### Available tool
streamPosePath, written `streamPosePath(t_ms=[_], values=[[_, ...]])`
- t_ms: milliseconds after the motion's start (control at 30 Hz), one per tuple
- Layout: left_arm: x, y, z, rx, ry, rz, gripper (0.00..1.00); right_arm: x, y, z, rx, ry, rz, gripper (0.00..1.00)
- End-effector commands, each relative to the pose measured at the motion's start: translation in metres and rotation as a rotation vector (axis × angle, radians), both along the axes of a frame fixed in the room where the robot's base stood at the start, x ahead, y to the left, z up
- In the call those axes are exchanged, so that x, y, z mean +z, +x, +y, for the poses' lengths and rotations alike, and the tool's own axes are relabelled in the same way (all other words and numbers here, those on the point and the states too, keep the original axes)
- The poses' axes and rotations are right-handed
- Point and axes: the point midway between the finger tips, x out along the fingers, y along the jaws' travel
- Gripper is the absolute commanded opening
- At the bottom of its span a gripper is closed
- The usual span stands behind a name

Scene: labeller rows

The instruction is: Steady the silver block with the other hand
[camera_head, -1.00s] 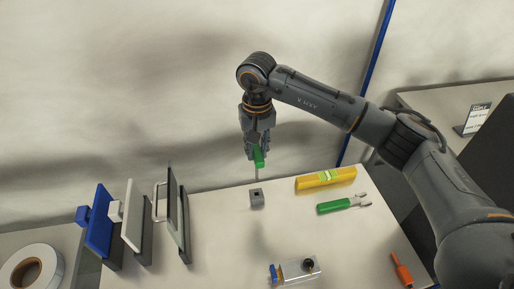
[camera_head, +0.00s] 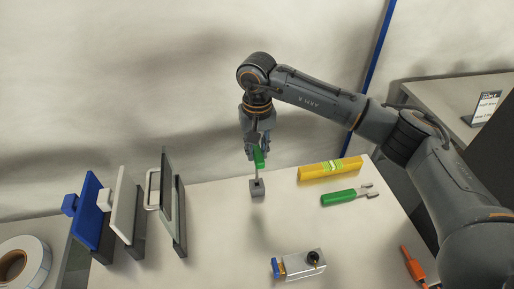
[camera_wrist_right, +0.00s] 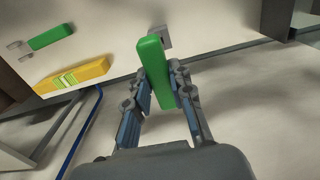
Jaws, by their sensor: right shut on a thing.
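The silver block (camera_head: 257,190) is a small grey cube with a dark hole in its top, standing near the table's far edge. My right gripper (camera_head: 258,153) is above it, pointing down, shut on a green-handled tool (camera_head: 259,159). The tool's thin shaft points down, and its tip appears at the block's top; I cannot tell how deep it sits. In the right wrist view, the green handle (camera_wrist_right: 157,70) is between the fingers (camera_wrist_right: 160,88) and partly hides the block (camera_wrist_right: 163,38). My left gripper is not in view.
A yellow level (camera_head: 330,169) and a green-handled tool (camera_head: 340,197) lie right of the block. Upright panels (camera_head: 125,208) stand left. Table beside the block is bare.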

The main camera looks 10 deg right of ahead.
Motion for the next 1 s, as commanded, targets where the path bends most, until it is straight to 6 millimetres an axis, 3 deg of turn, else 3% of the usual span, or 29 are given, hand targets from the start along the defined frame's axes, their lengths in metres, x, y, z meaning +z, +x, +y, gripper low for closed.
streamPosePath(t_ms=[1000], values=[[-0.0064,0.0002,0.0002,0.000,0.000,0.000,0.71,0.0007,-0.0001,-0.0001,0.000,0.000,-0.001,0.00]])
